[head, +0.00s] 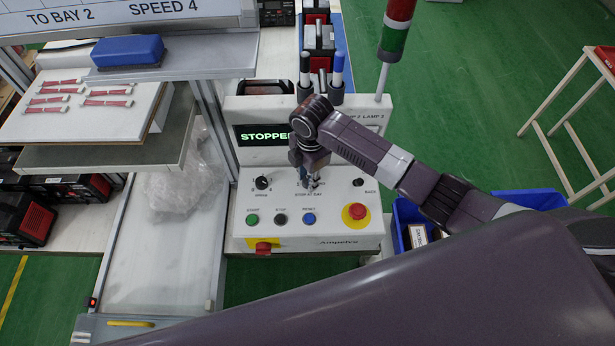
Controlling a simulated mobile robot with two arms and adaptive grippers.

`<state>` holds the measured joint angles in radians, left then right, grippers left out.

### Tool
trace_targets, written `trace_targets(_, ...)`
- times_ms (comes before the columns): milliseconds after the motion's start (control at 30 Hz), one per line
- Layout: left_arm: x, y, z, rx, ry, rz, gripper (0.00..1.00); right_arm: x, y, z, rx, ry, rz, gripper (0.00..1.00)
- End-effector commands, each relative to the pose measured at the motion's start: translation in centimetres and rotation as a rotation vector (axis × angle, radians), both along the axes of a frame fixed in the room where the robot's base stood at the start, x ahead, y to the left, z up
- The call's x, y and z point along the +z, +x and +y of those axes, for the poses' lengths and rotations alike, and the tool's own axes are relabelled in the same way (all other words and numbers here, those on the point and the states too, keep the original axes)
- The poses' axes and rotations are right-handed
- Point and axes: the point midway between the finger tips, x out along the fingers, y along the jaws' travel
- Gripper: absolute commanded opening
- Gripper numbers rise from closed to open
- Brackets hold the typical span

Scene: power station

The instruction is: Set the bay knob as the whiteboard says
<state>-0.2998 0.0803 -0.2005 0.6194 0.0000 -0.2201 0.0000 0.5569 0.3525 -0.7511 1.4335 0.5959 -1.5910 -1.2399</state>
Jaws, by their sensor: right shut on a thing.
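The whiteboard (130,12) at the top left shows "TO BAY 2" and "SPEED 4"; its upper part is cut off. The white control panel (330,225) has a display (265,135) reading "STOPPED". My right gripper (312,184) points down onto the panel's middle and is shut on the bay knob, above the label "STOP AT BAY". The gripper and wrist hide the knob and most of its scale, so its setting cannot be read. A black speed knob (262,183) sits to its left. My left gripper is not in view.
Green, black and blue buttons and a red emergency stop (356,212) lie below the knobs. Pens and a signal lamp (396,30) stand behind the panel. A conveyor (165,245) is on the left, blue bins (408,222) on the right.

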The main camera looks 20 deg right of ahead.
Motion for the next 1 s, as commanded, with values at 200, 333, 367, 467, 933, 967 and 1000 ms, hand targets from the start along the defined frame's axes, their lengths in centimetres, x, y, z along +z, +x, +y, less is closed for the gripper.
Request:
trace_targets(200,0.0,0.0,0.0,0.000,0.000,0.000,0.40,0.2,0.3,-0.1,0.002,0.000,-0.006,0.01)
trace_targets(333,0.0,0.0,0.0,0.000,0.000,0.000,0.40,0.2,0.3,-0.1,0.001,0.000,-0.006,0.01)
trace_targets(367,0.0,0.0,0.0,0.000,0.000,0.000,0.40,0.2,0.3,-0.1,0.001,0.000,-0.006,0.01)
trace_targets(467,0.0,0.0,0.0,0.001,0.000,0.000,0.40,0.2,0.3,-0.1,0.001,0.000,-0.006,0.35)
trace_targets(933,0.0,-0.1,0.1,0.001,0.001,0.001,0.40,1.0,0.1,-0.1,0.002,0.000,-0.003,0.43)
trace_targets(967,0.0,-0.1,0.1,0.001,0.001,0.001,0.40,1.4,0.1,0.0,0.002,0.001,-0.005,0.43)
trace_targets(1000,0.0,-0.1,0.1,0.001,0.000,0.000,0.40,2.1,0.1,-0.1,0.002,0.002,-0.006,0.43)
